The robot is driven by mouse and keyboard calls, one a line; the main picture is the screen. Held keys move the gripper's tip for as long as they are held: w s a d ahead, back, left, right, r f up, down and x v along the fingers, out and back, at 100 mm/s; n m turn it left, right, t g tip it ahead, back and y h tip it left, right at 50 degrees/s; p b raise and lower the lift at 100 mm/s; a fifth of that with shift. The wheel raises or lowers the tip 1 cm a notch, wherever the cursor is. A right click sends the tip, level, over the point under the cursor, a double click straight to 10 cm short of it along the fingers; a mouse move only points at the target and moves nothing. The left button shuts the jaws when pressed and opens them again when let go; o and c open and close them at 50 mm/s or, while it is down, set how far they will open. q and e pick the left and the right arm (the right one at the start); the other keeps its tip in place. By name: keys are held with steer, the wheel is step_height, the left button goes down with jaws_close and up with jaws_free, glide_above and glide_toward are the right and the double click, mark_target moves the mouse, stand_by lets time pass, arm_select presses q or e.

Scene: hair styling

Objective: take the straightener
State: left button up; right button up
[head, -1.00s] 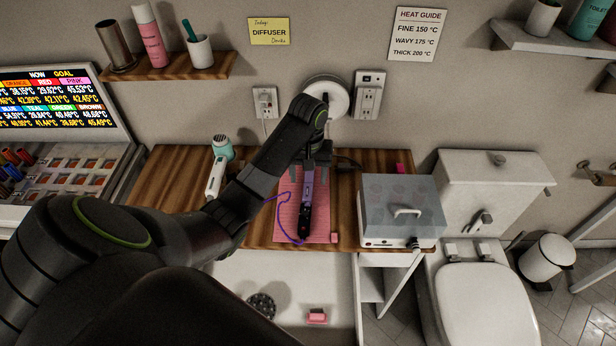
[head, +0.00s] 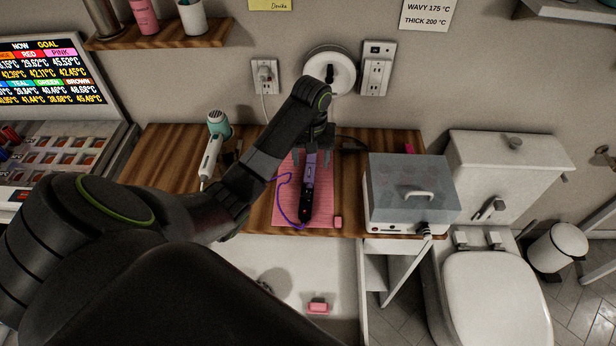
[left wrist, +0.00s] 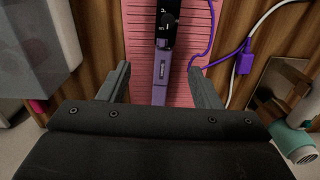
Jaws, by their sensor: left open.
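The straightener (head: 307,196), purple and black with a purple cord, lies on a pink ribbed mat (head: 327,205) on the wooden counter. My left gripper (head: 313,160) is above its far, purple end. In the left wrist view, the open fingers (left wrist: 155,88) stand on either side of the straightener's purple part (left wrist: 161,75), apart from it, with the mat showing between. The black part with its controls (left wrist: 169,25) lies beyond the fingertips. The near end of the purple part is hidden by the gripper body. My right gripper is not in view.
A clear-lidded box (head: 410,192) stands right of the mat. The purple cord (head: 283,200) loops left of the straightener. A white basin (head: 290,262) lies in front.

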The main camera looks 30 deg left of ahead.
arm_select(q)
steer(key=b, duration=0.4)
glide_above(308, 184)
steer(key=f, duration=0.5)
steer(key=shift+w+d+f, duration=0.1)
steer(key=shift+w+d, duration=0.05)
steer(key=shift+d, duration=0.15)
steer(key=f+b, duration=0.2)
steer(key=b, duration=0.1)
steer(key=shift+a+f, duration=0.2)
steer(key=shift+a, duration=0.05)
steer(key=shift+a+f+p, duration=0.2)
steer(key=shift+f+p, duration=0.15)
steer(key=shift+f, duration=1.2)
steer(key=c, duration=1.1)
steer(key=shift+w, duration=0.1)
jaws_close()
